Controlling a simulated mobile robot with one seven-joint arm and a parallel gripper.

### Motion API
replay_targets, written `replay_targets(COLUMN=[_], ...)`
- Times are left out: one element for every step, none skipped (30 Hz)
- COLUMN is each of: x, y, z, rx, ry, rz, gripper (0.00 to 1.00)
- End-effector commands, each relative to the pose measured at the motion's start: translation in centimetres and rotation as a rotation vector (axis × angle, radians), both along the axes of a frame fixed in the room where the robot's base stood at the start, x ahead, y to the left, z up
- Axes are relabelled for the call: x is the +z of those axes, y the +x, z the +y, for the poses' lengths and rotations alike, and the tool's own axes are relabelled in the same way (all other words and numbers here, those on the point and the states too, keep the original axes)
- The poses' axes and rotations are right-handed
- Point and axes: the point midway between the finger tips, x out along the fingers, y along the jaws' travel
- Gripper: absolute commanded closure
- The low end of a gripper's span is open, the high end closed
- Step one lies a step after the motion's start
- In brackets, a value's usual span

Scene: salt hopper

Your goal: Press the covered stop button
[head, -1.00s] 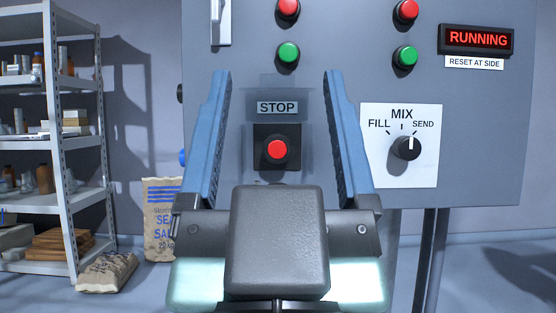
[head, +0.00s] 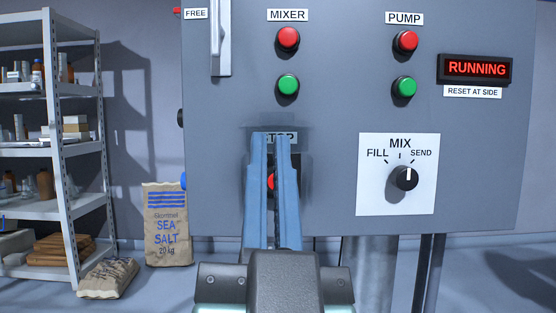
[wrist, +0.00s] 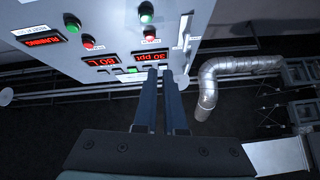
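The red stop button (head: 270,182) sits on a dark plate low on the grey panel, under the STOP label (head: 288,137). My fingers hide most of it in the head view. A faint see-through cover (head: 306,170) surrounds the label and button; I cannot tell whether its front is lifted. My gripper (head: 275,137) has its blue fingers drawn together with only a thin gap, nothing seen between them. They point at the panel in front of the button; contact cannot be told. The wrist view shows the fingers (wrist: 160,72) below the panel's displays; the stop button is not made out there.
The panel carries red and green MIXER buttons (head: 288,62), PUMP buttons (head: 405,64), a MIX knob (head: 404,178) at SEND and a lit RUNNING display (head: 477,69). A shelf (head: 62,150) and salt sacks (head: 167,225) stand left. A silver duct (wrist: 208,85) shows in the wrist view.

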Motion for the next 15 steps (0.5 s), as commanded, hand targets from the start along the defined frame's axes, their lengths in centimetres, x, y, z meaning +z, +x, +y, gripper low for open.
replay_targets(x=[1.1, 1.0, 1.0, 0.9, 0.8, 0.7, 0.6, 0.4, 0.3, 0.2, 0.0, -0.2, -0.3, -0.4, -0.6], y=[0.8, 1.1, 1.5, 1.8, 2.1, 2.5, 2.7, 2.9, 3.2, 3.4, 3.6, 3.8, 3.9, 4.0, 4.2], z=[0.1, 0.2, 0.2, 0.3, 0.4, 0.4, 0.5, 0.5, 0.6, 0.7, 0.7, 0.7, 0.7, 0.8, 0.8], rx=[0.033, 0.054, 0.082, 0.102, 0.122, 0.149, 0.168, 0.187, 0.213, 0.23, 0.247, 0.27, 0.287, 0.301, 0.322], ry=[0.03, 0.05, 0.078, 0.1, 0.122, 0.151, 0.174, 0.197, 0.228, 0.251, 0.275, 0.308, 0.333, 0.357, 0.391], rz=[0.033, 0.047, 0.067, 0.082, 0.097, 0.118, 0.132, 0.148, 0.168, 0.181, 0.197, 0.218, 0.232, 0.247, 0.267], gripper=[1.0, 1.0, 1.0, 1.0, 1.0, 1.0, 1.0, 1.0, 1.0, 1.0, 1.0, 1.0, 1.0, 1.0, 1.0])
